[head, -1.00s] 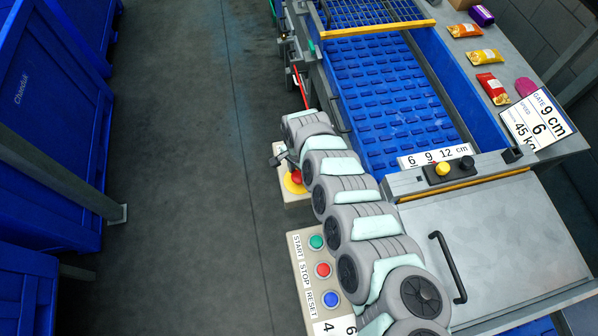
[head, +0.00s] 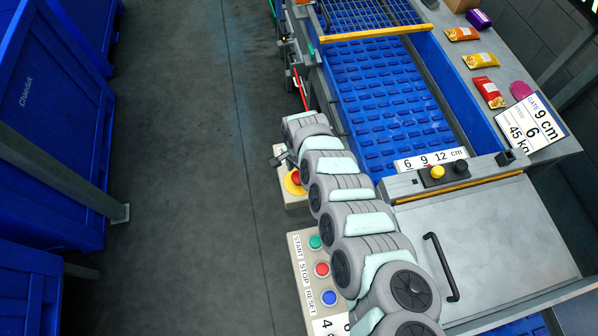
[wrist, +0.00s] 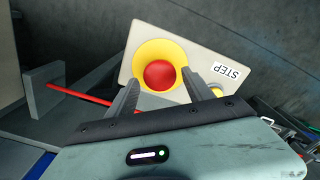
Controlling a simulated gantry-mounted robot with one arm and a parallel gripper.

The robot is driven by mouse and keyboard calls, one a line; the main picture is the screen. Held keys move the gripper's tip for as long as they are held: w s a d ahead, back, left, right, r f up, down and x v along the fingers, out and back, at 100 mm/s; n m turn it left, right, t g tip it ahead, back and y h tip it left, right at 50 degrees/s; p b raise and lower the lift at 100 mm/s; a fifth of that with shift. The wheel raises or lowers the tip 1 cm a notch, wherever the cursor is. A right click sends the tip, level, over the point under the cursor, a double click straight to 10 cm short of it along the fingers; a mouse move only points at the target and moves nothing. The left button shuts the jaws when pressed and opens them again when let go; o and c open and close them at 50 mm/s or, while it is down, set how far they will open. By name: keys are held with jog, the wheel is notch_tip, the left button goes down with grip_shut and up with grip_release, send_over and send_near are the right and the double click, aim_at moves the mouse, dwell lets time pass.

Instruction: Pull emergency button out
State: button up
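The emergency button (wrist: 159,75) is a red round cap in a yellow ring on a pale box labelled STEP. It also shows in the head view (head: 296,178), partly hidden by my arm. My gripper (wrist: 157,83) is open in the wrist view, with its two grey fingers apart. In that picture the fingertips lie to either side of the lower part of the red cap. I cannot tell whether they touch it. In the head view my gripper is mostly hidden behind my arm near the box.
A panel (head: 304,266) with green, red and blue buttons stands below the emergency box. A blue conveyor (head: 385,100) lies to the right. A red rod (wrist: 80,96) runs left of the box in the wrist view. Open floor (head: 190,180) lies left.

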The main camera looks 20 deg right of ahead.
aim_at(299, 176)
jog(key=shift+o, duration=0.6)
jog(key=shift+f, duration=0.1)
notch_tip(299, 176, up, 11)
jog(key=p, duration=0.2)
jog(key=shift+a, duration=0.1)
